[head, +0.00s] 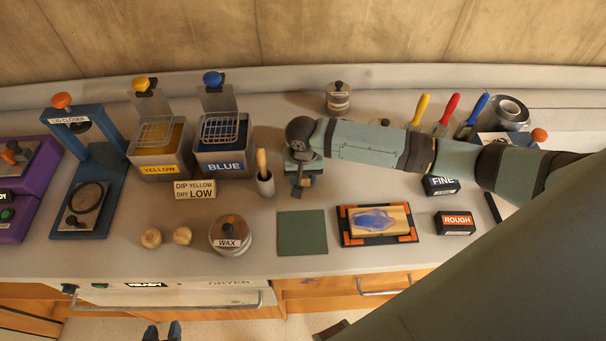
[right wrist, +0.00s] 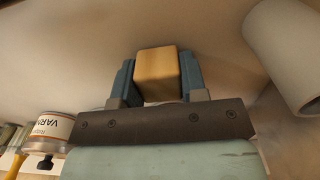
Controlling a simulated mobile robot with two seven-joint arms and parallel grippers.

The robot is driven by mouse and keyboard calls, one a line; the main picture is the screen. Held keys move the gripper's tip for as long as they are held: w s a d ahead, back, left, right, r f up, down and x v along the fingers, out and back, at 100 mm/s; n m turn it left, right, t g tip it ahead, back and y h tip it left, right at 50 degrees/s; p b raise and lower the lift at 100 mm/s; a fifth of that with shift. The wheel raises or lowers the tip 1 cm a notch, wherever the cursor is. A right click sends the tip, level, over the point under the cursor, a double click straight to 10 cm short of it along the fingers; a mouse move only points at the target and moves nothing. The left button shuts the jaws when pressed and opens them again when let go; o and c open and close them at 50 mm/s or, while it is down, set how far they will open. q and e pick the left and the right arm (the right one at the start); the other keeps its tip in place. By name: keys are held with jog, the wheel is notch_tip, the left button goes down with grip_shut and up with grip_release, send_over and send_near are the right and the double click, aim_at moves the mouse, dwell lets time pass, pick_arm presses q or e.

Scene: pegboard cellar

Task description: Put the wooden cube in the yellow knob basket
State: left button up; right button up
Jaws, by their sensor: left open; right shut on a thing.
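The wooden cube (right wrist: 157,73) is held between the two blue-grey fingers of my right gripper (right wrist: 158,82) in the right wrist view. In the head view my right gripper (head: 300,182) is right of the blue vat, and the cube is hidden there. The yellow knob basket (head: 156,131) is a wire basket with a yellow knob (head: 140,83), at the yellow-labelled vat (head: 160,168), left of my right gripper. My left gripper (head: 163,332) is open at the bottom edge, in front of the counter; only its fingertips show.
A blue knob basket (head: 221,128) stands between the yellow one and my right gripper. A cup with a wooden handle (head: 265,183) is close to that gripper. A sign (head: 195,190) reads "DIP YELLOW DRY LOW". Two wooden knobs (head: 151,238) and a wax tin (head: 230,238) stand in front.

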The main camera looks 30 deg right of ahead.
jog(key=shift+f, duration=0.15)
jog(key=o, duration=0.9)
